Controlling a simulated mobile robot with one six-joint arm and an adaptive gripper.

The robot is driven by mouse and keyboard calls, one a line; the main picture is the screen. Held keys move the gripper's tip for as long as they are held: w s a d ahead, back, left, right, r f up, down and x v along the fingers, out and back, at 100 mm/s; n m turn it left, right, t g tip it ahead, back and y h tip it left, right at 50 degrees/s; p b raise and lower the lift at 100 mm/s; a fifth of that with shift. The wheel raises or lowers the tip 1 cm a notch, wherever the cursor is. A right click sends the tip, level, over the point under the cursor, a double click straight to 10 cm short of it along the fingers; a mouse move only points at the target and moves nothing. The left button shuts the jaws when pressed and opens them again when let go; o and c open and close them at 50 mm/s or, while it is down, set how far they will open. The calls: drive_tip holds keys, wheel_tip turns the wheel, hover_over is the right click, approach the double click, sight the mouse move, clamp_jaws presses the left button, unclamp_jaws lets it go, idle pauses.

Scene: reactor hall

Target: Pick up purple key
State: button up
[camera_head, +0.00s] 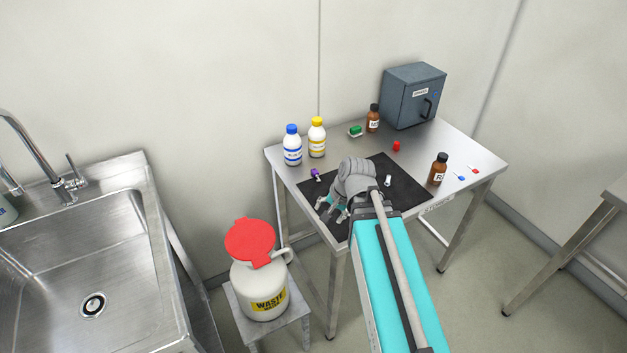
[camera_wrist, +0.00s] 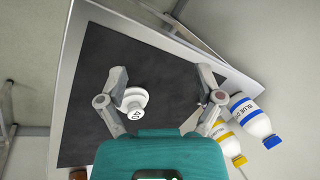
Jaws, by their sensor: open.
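The small purple key (camera_head: 315,174) is on the steel table, by the left edge of the black mat (camera_head: 408,190), in the head view. My gripper (camera_head: 333,208) is open above the mat's front left part, a little in front of and to the right of the key. In the wrist view my open gripper (camera_wrist: 160,85) has empty space between its fingertips. I cannot make out the purple key there. A small white round piece with dark marks (camera_wrist: 133,103) shows beside the left finger.
Blue-capped (camera_head: 292,146) and yellow-capped (camera_head: 317,138) bottles stand behind the key. Brown bottles (camera_head: 373,118) (camera_head: 438,169), a grey cabinet (camera_head: 400,98), a green item (camera_head: 355,131) and a red item (camera_head: 396,146) are farther right.

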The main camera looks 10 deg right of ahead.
sight(316, 173)
drive_tip(key=w+m+t+y+b, duration=0.1)
drive_tip(key=w+m, duration=0.1)
drive_tip(key=m, duration=0.1)
drive_tip(key=w+d+f+m+t+y+b, duration=0.1)
drive_tip(key=w+m+b, duration=0.1)
drive_tip(key=m, duration=0.1)
drive_tip(key=w+f+m+t+y+b, duration=0.1)
drive_tip(key=w+m+b, duration=0.1)
drive_tip(key=w+m, duration=0.1)
drive_tip(key=shift+d+m+t, duration=0.4)
drive_tip(key=shift+m, duration=0.1)
drive_tip(key=w+d+m+t+b, duration=0.1)
drive_tip(key=m, duration=0.2)
drive_tip(key=w+d+m+t+y+b, duration=0.1)
drive_tip(key=w+d+m+b, duration=0.1)
drive_tip(key=m, duration=0.1)
drive_tip(key=w+d+m+t+b, duration=0.1)
drive_tip(key=w+m+t, duration=0.1)
drive_tip(key=m, duration=0.1)
drive_tip(key=shift+d+r+m+b, duration=0.3)
drive_tip(key=shift+d, duration=0.05)
drive_tip(key=shift+w+d+r+m+t+b, duration=0.15)
drive_tip(key=shift+w+d+m+t, duration=0.15)
drive_tip(key=shift+m, duration=0.3)
drive_tip(key=shift+w+d+r+m+t+b, duration=0.15)
drive_tip(key=shift+d+m+t, duration=0.2)
drive_tip(key=shift+m, duration=0.25)
